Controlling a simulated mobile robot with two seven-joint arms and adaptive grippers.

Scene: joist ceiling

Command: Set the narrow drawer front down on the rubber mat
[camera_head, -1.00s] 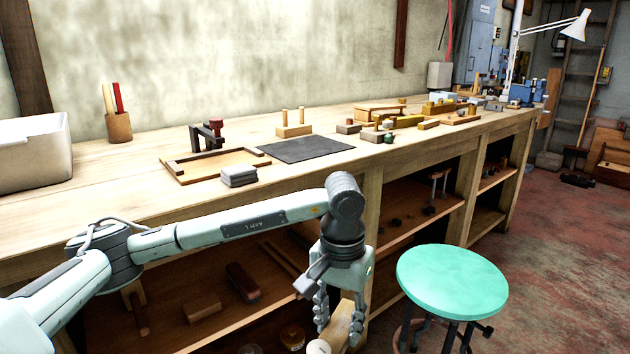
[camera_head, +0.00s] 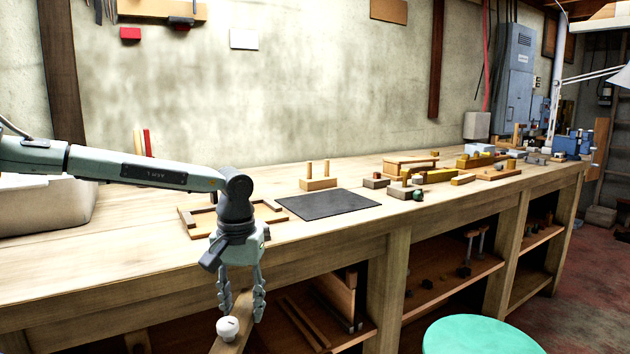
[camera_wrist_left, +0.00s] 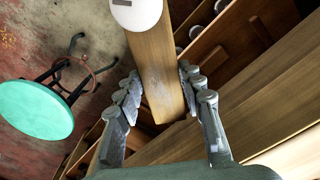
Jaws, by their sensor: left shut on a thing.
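The narrow drawer front (camera_head: 233,326) is a long wooden board with a round white knob (camera_head: 227,328). My left gripper (camera_head: 241,298) is shut on it and holds it in front of the bench edge, below the top. In the left wrist view the drawer front (camera_wrist_left: 156,75) runs between the fingers (camera_wrist_left: 158,98), with the knob (camera_wrist_left: 137,10) at the top. The rubber mat (camera_head: 328,204) is a dark flat rectangle on the bench top, up and right of the gripper, and its surface is bare. My right gripper is in neither view.
A shallow wooden tray (camera_head: 262,213) lies just left of the mat, partly behind my arm. A block with two pegs (camera_head: 318,183) stands behind the mat. Several wooden pieces lie to the right. A green stool (camera_head: 480,337) stands in front.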

